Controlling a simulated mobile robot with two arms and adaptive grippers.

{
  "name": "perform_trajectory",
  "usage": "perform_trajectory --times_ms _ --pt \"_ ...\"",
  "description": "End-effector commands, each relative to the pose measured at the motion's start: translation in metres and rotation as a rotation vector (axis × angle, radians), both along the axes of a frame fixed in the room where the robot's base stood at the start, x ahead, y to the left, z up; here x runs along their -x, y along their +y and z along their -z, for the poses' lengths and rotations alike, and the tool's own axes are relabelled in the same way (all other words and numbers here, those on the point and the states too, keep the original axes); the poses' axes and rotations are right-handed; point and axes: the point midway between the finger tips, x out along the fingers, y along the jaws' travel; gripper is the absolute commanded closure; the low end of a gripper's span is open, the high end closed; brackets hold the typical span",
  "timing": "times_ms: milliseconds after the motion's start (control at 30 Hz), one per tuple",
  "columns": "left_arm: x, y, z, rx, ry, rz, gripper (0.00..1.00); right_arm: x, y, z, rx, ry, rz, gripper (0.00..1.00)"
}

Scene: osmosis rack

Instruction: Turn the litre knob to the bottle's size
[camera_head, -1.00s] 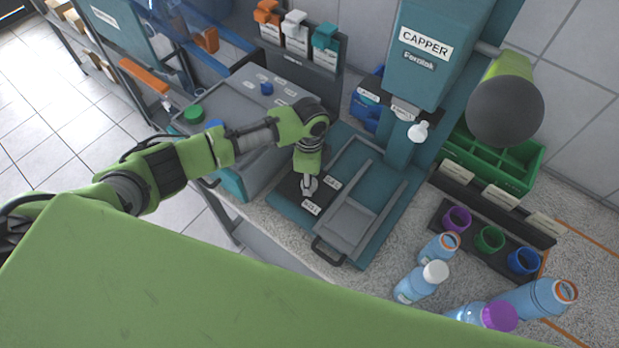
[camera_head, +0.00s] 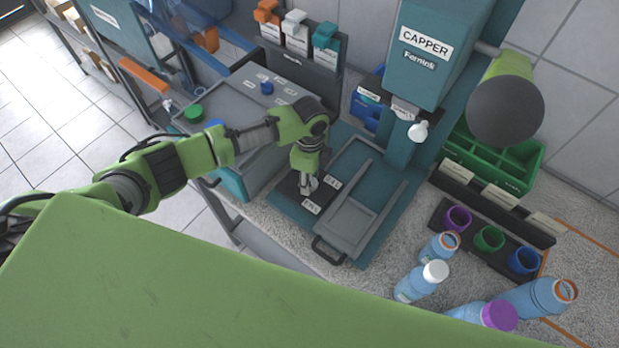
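My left gripper (camera_head: 308,184) points down at the dark panel (camera_head: 290,190) at the left of the capper's base. The litre knob cannot be made out; the gripper covers that spot. Two small white labels show on the panel, one (camera_head: 333,183) to the right of the gripper and one (camera_head: 312,207) below it. I cannot tell whether its fingers are open or shut. Blue bottles stand at the lower right: one with a white cap (camera_head: 421,282), one with a purple cap (camera_head: 484,313) and open ones (camera_head: 439,248) (camera_head: 540,298). My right gripper is not in view.
The teal capper (camera_head: 431,50) rises behind the base, with a grey sliding tray (camera_head: 352,212) right of my gripper. A grey-lidded box (camera_head: 240,112) stands under my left arm. A rack with purple, green and blue cups (camera_head: 489,239) and a green bin (camera_head: 497,158) are at the right.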

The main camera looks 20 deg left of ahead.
Motion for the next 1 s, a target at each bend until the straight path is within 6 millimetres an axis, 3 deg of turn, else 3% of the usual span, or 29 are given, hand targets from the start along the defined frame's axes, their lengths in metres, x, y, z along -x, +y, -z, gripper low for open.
perform_trajectory --times_ms 467,1000 --pt "0.0 0.0 -0.006 0.0 -0.001 -0.001 0.5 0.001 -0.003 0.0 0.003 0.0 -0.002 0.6" --pt "-0.001 0.0 -0.106 0.001 -0.004 0.0 0.5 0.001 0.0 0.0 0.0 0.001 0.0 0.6"
